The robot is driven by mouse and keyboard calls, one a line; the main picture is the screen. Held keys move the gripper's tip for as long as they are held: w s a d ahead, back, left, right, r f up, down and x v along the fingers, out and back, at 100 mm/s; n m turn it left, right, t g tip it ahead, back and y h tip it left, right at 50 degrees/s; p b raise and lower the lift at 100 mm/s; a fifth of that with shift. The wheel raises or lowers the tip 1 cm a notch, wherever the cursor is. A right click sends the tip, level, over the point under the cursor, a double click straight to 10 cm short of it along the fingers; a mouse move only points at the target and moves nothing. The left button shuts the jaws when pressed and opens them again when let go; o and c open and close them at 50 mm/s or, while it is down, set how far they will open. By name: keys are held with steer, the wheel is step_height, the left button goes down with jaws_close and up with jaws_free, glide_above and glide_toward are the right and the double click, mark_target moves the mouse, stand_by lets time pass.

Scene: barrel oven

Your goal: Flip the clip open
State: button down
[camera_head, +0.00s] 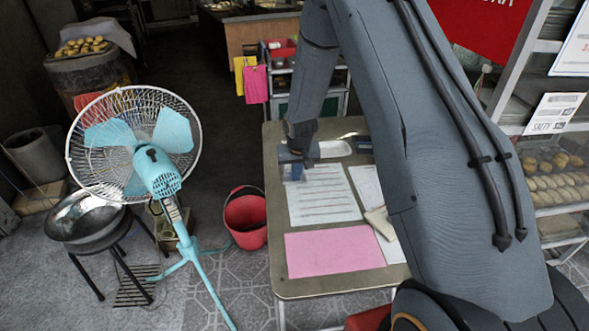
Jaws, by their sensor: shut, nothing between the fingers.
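My gripper (291,160) is at the far left part of the table, pointing down over the top edge of a white printed sheet (325,197). It is shut with nothing held. A small blue piece (296,173) shows just below it at the sheet's top left corner. I cannot tell whether this piece is the clip, nor whether my gripper touches it. My wrist and gripper hide part of that corner. No other clip can be made out.
The grey table (274,235) also bears a pink sheet (333,251), a second white sheet (366,186), a pale object (380,223) and a small white tray (335,149). A fan (158,170) and a red bucket (246,218) stand left. Bread shelves (550,185) stand right.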

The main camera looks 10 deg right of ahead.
steer(key=shift+d, duration=0.2)
steer(key=shift+w+a, duration=0.1)
steer(key=shift+a, duration=0.15)
steer(key=shift+w+d+r, duration=0.1)
steer(key=shift+w+r, duration=0.25)
steer(key=shift+w, duration=0.3)
steer(key=shift+r, duration=0.1)
steer(key=shift+s+r+p, duration=0.15)
steer(key=shift+r+p, duration=0.15)
steer(key=shift+p, duration=0.05)
steer(key=s+r+b, duration=0.1)
steer(key=s+r, duration=0.8)
steer(key=shift+a+r, duration=0.25)
steer(key=shift+a, duration=0.2)
